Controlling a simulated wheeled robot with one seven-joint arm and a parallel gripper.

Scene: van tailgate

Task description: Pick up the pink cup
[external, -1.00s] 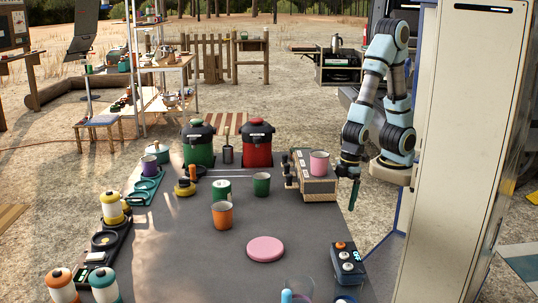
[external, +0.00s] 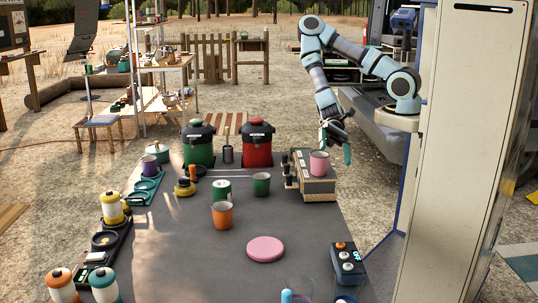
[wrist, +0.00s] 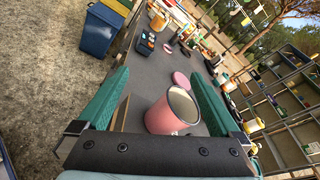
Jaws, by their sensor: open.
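The pink cup (external: 319,164) stands upright on top of a wooden-sided box (external: 316,184) at the right side of the grey table. My gripper (external: 335,150) is just above and behind the cup in the external view. In the wrist view, my gripper (wrist: 158,95) is open, with its green fingers spread wide. The pink cup (wrist: 172,112) shows between the fingers, nearer the right one, with its open rim in view. Nothing is held, and I cannot tell how far the cup is from the fingertips.
An orange cup (external: 222,216) and a green cup (external: 261,184) stand on the table left of the box. A pink disc (external: 266,249) lies in front. Red (external: 257,143) and green (external: 198,144) lidded containers stand at the back. The table middle is mostly clear.

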